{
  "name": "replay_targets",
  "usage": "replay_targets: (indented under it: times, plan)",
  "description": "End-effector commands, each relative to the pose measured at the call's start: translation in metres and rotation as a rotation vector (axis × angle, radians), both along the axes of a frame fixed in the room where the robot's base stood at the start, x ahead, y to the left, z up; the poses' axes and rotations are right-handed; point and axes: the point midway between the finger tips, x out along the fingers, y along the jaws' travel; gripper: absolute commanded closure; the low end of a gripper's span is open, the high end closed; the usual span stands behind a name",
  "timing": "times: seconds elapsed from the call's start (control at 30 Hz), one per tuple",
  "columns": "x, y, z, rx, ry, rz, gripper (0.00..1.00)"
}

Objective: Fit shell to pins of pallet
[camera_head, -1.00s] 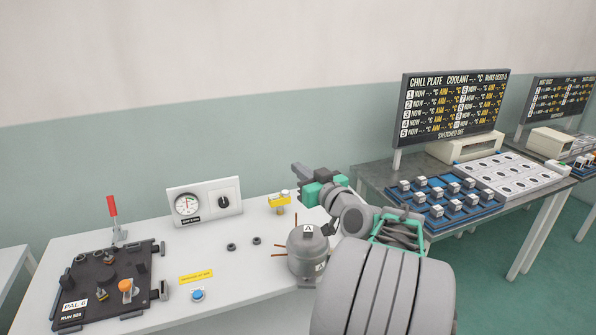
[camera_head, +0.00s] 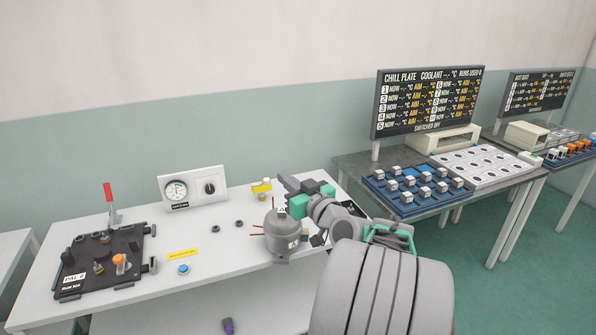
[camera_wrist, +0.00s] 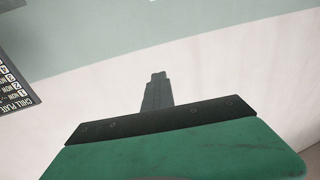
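The shell (camera_head: 281,241) is a grey domed cylinder with thin copper-coloured pipes and a label "A". It stands upright near the front edge of the white table. The pallet (camera_head: 84,283) is a dark plate marked PAL 6 at the table's left end, with several fittings standing on it; I cannot make out which are pins. My gripper (camera_head: 285,182) is above and behind the shell, apart from the pallet, and holds nothing that I can see. In the wrist view its dark finger (camera_wrist: 156,92) shows as one narrow shape before the wall, so its opening is unclear.
A gauge box (camera_head: 193,187), a yellow stand (camera_head: 262,187), two small dark rings (camera_head: 239,224) and a blue button (camera_head: 184,269) are on the table. A red-handled clamp (camera_head: 110,200) rises behind the pallet. A metal bench (camera_head: 355,165) with blue trays stands at right.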

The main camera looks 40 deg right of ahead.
Motion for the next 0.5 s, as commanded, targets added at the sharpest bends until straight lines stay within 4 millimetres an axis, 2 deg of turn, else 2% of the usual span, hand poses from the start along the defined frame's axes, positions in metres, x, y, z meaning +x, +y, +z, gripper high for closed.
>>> replay_targets:
  times: [0.37,0.5]
  plan:
    - [0.007,0.072,-0.039,0.001,0.000,0.106,1.00]
    - [0.009,0.105,-0.057,0.003,-0.002,0.152,1.00]
